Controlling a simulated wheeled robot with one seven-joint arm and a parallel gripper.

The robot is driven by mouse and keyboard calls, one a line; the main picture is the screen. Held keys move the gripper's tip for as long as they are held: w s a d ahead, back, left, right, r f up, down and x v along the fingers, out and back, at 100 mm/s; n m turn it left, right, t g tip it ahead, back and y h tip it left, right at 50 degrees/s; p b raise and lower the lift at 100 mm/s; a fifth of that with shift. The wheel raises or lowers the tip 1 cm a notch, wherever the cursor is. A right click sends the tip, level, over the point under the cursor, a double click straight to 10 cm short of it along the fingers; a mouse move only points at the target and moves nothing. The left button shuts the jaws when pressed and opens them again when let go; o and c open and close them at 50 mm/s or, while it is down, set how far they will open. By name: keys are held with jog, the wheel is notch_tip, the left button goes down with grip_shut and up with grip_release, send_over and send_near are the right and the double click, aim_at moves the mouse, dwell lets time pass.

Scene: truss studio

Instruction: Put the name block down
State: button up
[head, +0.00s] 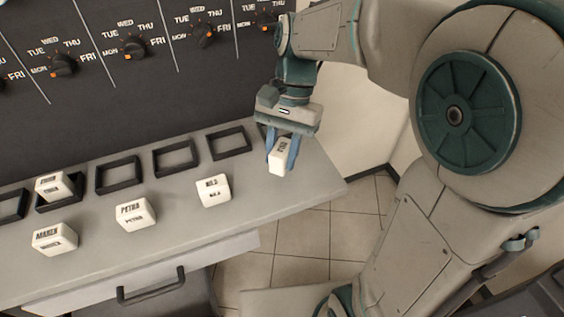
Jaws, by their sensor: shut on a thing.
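My gripper (282,152) is shut on a white name block (280,158) with dark lettering too small to read surely. The block is held between the two blue fingers near the right end of the grey shelf (160,213). I cannot tell whether its underside touches the shelf. Other white name blocks stand along the front of the shelf: one reads MAREN (54,239), one PETRA (135,214), and one has short lettering (213,190). Another block (54,186) sits tilted in a dark square frame (60,203) at the left.
Dark empty square frames (119,174) line the back of the shelf, including one (229,142) left of my gripper. Weekday dials (203,36) are on the dark wall behind. A drawer handle (151,288) is below. The shelf ends at the right above a tiled floor (300,240).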

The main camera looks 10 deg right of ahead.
aim_at(282, 166)
jog(key=shift+f, duration=1.9)
jog(key=shift+f, duration=0.2)
jog(key=o, duration=1)
jog(key=shift+c, duration=0.2)
jog(key=shift+r, duration=0.1)
jog(key=v, duration=1.2)
jog(key=shift+s+d+f+n+t+h, duration=0.35)
jog(key=shift+s+d+f+n+t, duration=0.7)
jog(key=shift+s+d+f, duration=0.45)
jog(key=shift+s+d+f+n+t+h, duration=0.4)
jog(key=shift+s+d+f+n+t, duration=0.5)
jog(key=shift+s+d+f+t, duration=0.55)
jog(key=shift+s+d+f+n+t+h, duration=0.35)
jog(key=shift+s+d+f+n+t, duration=0.6)
jog(key=shift+s+d+f, duration=0.55)
